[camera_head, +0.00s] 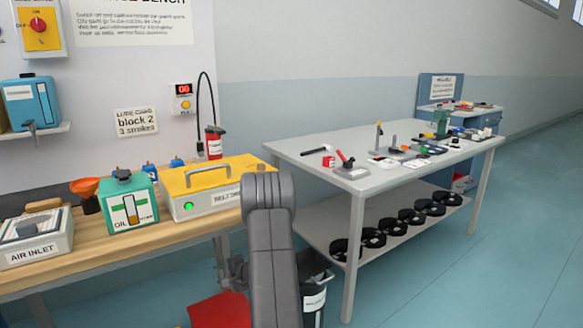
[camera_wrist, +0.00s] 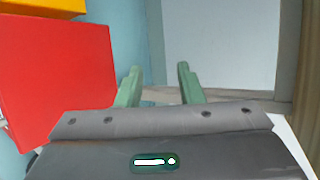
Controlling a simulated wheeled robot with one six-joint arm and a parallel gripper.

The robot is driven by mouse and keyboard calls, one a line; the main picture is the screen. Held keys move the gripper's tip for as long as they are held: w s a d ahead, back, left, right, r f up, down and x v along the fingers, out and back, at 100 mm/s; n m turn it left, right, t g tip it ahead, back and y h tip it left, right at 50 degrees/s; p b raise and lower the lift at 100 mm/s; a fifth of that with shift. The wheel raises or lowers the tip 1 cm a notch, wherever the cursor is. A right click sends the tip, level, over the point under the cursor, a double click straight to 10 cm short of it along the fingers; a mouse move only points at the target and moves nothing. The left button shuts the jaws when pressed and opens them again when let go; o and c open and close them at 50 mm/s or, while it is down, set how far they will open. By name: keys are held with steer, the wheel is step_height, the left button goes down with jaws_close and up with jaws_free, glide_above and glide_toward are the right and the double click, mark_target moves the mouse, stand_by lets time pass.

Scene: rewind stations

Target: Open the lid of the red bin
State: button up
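The red bin shows in the head view only as a flat red top (camera_head: 220,310) at the bottom edge, below the workbench and left of my arm. In the wrist view a large red surface (camera_wrist: 60,85), which looks like the same bin, fills the left side; I see no raised lid. My gripper (camera_wrist: 158,70) has its two green fingers apart with nothing between them. The red surface lies to the left of the fingers, apart from them. In the head view my arm hides what is behind it, and the fingers cannot be made out.
A yellow surface (camera_wrist: 40,7) lies beyond the red one. A dark labelled bin (camera_head: 314,292) stands right of my arm. The wooden workbench (camera_head: 75,262) is above the red bin, and a grey table (camera_head: 400,178) stands at right. Blue floor (camera_head: 460,290) is open at right.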

steer(key=shift+s+d+f+n+t+y+b, duration=0.45)
steer(key=shift+s+d+f+b, duration=0.95)
steer(key=shift+f, duration=1.7)
steer(key=shift+s+d+f+n+t+y+b, duration=0.15)
steer(key=shift+s+d+f+t+y+b, duration=0.6)
steer(key=shift+s+f+b, duration=1.75)
steer(key=shift+s+d+f+n+t+y+b, duration=0.35)
steer(key=shift+s+d+f+y+b, duration=0.7)
steer(key=shift+f, duration=2.65)
steer(key=shift+s+d+h, duration=0.1)
steer(key=shift+d+h, duration=0.05)
steer(key=shift+h, duration=0.1)
